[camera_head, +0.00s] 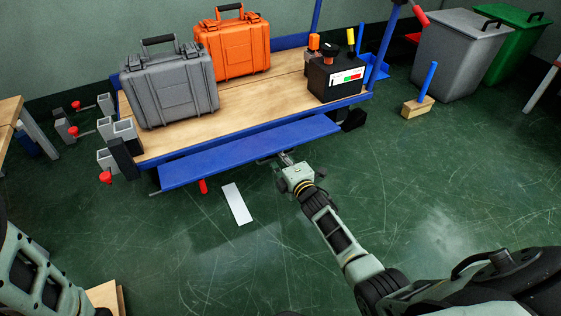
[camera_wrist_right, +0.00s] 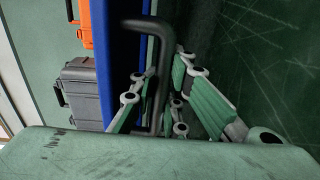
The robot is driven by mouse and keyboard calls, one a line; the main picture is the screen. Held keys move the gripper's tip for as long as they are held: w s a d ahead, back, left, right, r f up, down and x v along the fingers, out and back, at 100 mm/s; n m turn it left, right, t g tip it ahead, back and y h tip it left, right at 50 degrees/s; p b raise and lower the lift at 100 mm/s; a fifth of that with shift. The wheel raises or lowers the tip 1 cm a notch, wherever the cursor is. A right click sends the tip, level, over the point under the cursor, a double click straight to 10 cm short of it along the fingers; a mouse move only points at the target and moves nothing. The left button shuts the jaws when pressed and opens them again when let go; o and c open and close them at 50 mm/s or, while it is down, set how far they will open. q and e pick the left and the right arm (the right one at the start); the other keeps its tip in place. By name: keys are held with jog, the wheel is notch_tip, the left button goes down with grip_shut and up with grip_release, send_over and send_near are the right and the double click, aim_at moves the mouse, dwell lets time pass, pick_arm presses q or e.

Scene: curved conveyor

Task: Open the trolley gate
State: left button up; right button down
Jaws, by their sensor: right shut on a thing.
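The trolley (camera_head: 180,138) has a wooden deck and a blue frame. Its gate (camera_head: 250,148) is a long blue panel along the front edge of the deck, its broad face visible from above. I cannot tell its exact tilt. My right gripper (camera_head: 284,159) is at the gate's front side, right of its middle. In the right wrist view my right gripper (camera_wrist_right: 158,82) has its fingers on either side of a dark bent bar handle (camera_wrist_right: 153,50) beside the blue gate (camera_wrist_right: 126,70), and is shut on it. My left gripper is out of view.
A grey case (camera_head: 170,88), an orange case (camera_head: 235,48) and a black box (camera_head: 335,80) stand on the deck. A white strip (camera_head: 237,204) lies on the floor in front. Grey blocks (camera_head: 122,132) stand left of the trolley. Grey (camera_head: 455,55) and green bins stand behind right.

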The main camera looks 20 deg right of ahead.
aim_at(279, 144)
jog(key=shift+f+b, duration=0.3)
jog(key=shift+f, duration=0.4)
jog(key=c, duration=2)
grip_release()
jog(key=shift+o, duration=1.2)
jog(key=shift+r, duration=0.1)
jog(key=shift+w+r, duration=0.1)
jog(key=shift+r, duration=0.25)
jog(key=shift+w+r, duration=0.1)
jog(key=shift+r, duration=0.15)
notch_tip(279, 144, up, 9)
jog(key=shift+f, duration=0.1)
jog(key=shift+s, duration=0.2)
